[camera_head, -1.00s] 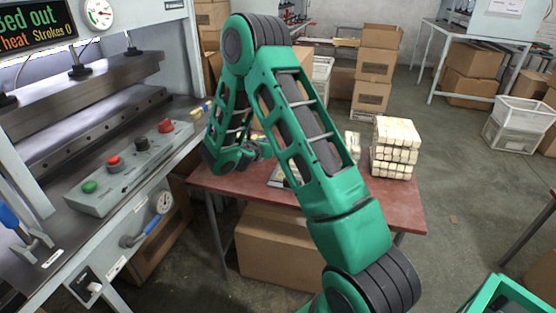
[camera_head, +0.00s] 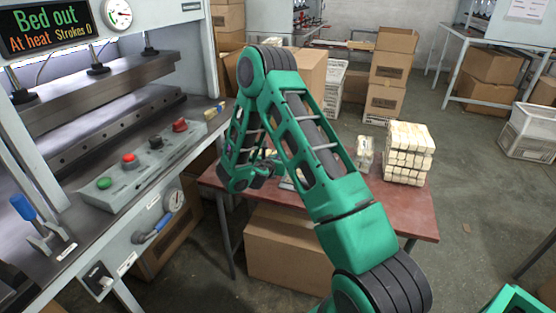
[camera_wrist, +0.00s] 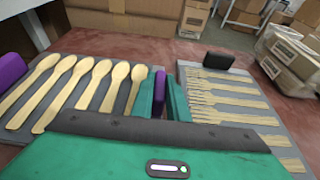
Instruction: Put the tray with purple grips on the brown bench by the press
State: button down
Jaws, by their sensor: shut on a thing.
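In the wrist view, a grey tray (camera_wrist: 68,93) with purple grips (camera_wrist: 12,69) carries several wooden spoons. My gripper (camera_wrist: 163,98) is shut on the purple grip at the tray's right end. The tray is over the reddish-brown bench (camera_wrist: 160,48); I cannot tell whether it touches it. In the head view, this bench (camera_head: 405,222) stands right beside the press (camera_head: 110,115); my arm hides most of the gripper and the held tray.
A second grey tray (camera_wrist: 240,88) with wooden forks and a black grip (camera_wrist: 206,62) lies close on the right. A stack of pale bundles (camera_head: 408,152) stands on the bench's right side. Cardboard boxes (camera_head: 385,75) stand behind. A control box (camera_head: 140,165) sits on the press ledge.

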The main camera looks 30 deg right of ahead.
jog(key=c, duration=1.7)
grip_release()
jog(key=shift+a+r, duration=0.1)
jog(key=v, duration=1.2)
jog(key=shift+s+d+r, duration=0.15)
jog(key=shift+s+d, duration=0.05)
jog(key=shift+d, duration=0.2)
jog(key=s+d+r+m+g+y, duration=0.1)
jog(key=s+d+r+m+g, duration=0.35)
jog(key=s+m, duration=0.45)
jog(key=s+d+r+m+g+y, duration=0.1)
jog(key=s+d+r+m+g, duration=0.3)
jog(key=s+m, duration=0.5)
jog(key=s+a+r+m+y, duration=0.2)
jog(key=s+a+m+y, duration=0.1)
jog(key=s, duration=0.4)
jog(key=s+a+r+m+y, duration=0.2)
jog(key=s+a+m+y, duration=0.1)
jog(key=s+m, duration=0.3)
jog(key=s+a+r+m+y, duration=0.2)
jog(key=s+a+m+y, duration=0.1)
jog(key=s, duration=0.5)
jog(key=shift+s+a+r+m, duration=0.1)
jog(key=shift+s+a+m, duration=0.05)
jog(key=shift+a+m, duration=0.85)
